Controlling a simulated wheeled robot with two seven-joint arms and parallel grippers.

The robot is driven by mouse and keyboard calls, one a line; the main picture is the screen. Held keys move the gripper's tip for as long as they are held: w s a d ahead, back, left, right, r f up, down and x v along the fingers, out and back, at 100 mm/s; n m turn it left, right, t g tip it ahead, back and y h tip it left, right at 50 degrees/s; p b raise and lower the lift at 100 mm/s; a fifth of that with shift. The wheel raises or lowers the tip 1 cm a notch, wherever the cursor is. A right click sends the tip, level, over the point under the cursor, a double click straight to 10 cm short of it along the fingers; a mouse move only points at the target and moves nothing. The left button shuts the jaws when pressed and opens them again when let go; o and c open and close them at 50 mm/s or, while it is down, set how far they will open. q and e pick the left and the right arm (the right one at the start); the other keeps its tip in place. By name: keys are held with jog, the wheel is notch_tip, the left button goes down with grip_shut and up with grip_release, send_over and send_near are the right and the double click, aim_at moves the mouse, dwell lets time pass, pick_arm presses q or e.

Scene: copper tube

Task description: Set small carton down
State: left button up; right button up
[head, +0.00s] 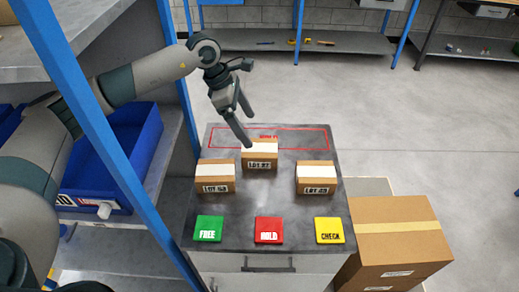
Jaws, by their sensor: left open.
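Three small brown cartons with white tops and printed labels stand on the dark top of a cabinet (285,215). The middle carton (259,162) stands farthest back, overlapping the front line of a red outlined area (300,129) in the picture. The left carton (215,186) and the right carton (316,186) stand nearer. My left gripper (249,131) is open and empty, fingers pointing down. One fingertip shows just above the middle carton's back left edge; I cannot tell whether it touches. My right gripper is out of view.
A green FREE tile (209,229), a red HOLD tile (269,231) and a yellow CHECK tile (329,231) lie along the front. A blue rack post (100,120) and a blue bin (125,160) are left. A large carton (395,240) stands right.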

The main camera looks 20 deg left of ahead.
pick_arm(q)
jog(key=p, duration=0.2)
send_over(259, 147)
jog(key=a, duration=0.1)
jog(key=f, duration=0.4)
jog(key=shift+s+a+f, duration=0.2)
jog(key=shift+s+f, duration=0.15)
jog(key=shift+d+f, duration=0.15)
jog(key=shift+f, duration=0.25)
jog(key=shift+w+f+p, duration=0.1)
jog(key=shift+f+p, duration=0.2)
jog(key=shift+p, duration=0.4)
jog(key=shift+w+d+f+p, duration=0.1)
jog(key=shift+d+f+p, duration=0.15)
jog(key=shift+f+p, duration=0.45)
jog(key=shift+p+x, duration=0.65)
jog(key=shift+x, duration=0.25)
jog(key=shift+d+f, duration=0.15)
jog(key=shift+f, duration=0.55)
jog(key=shift+f+b, duration=0.2)
jog(key=shift+b, duration=0.25)
